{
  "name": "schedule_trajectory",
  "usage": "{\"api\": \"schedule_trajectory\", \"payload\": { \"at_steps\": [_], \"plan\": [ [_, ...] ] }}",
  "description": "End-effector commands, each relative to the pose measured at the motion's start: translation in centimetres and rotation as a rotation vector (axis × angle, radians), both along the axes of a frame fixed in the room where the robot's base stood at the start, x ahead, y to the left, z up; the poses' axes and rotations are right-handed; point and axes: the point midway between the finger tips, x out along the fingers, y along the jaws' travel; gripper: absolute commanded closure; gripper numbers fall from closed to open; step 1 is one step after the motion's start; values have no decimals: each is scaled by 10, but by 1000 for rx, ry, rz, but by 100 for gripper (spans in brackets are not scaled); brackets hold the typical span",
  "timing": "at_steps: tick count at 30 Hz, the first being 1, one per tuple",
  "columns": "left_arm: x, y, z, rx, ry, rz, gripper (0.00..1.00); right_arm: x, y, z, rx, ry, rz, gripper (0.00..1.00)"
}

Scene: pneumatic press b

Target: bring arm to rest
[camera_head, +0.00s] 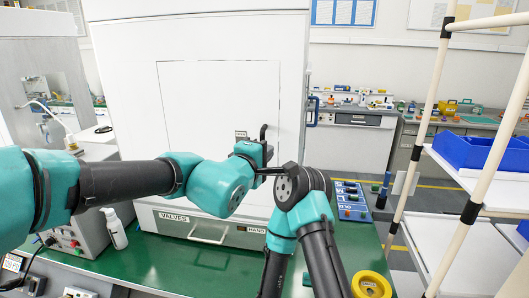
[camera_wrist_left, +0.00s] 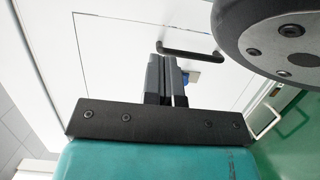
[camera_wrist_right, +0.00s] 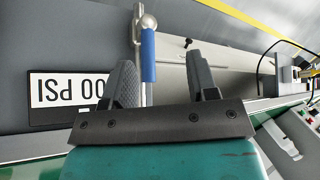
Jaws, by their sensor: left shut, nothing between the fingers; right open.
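My left gripper (camera_head: 264,152) is in front of the white press door (camera_head: 205,105), close to its black handle (camera_head: 264,131). In the left wrist view its fingers (camera_wrist_left: 166,80) are shut and empty, just short of the handle (camera_wrist_left: 190,51) in the picture; I cannot tell whether they touch it. My right gripper (camera_wrist_right: 160,82) is open in the right wrist view. A metal rod with a blue sleeve (camera_wrist_right: 148,55) shows between its fingers, nearer the left one, not gripped. The right gripper is hidden in the head view, where my right arm rises from the bottom.
A shelf rack with a blue bin (camera_head: 478,150) stands right. My right arm's joint is very close to my left gripper.

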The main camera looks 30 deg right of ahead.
Motion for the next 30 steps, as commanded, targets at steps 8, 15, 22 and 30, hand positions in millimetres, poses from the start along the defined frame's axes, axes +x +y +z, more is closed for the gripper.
{"api": "schedule_trajectory", "payload": {
  "at_steps": [8, 15, 22, 30],
  "plan": [
    [1, 0, -1, 2, 2, 0, 100, 0, 0, 0, 0, 0, 0, 47],
    [12, 16, -54, 101, 40, -12, 100, 0, 0, 0, 0, 0, 0, 47],
    [27, 68, -170, 327, 138, -39, 100, 0, 0, 0, 0, 0, 0, 47],
    [27, 158, -304, 603, 272, -67, 100, 0, 0, 0, 0, 0, 0, 47]
  ]
}}
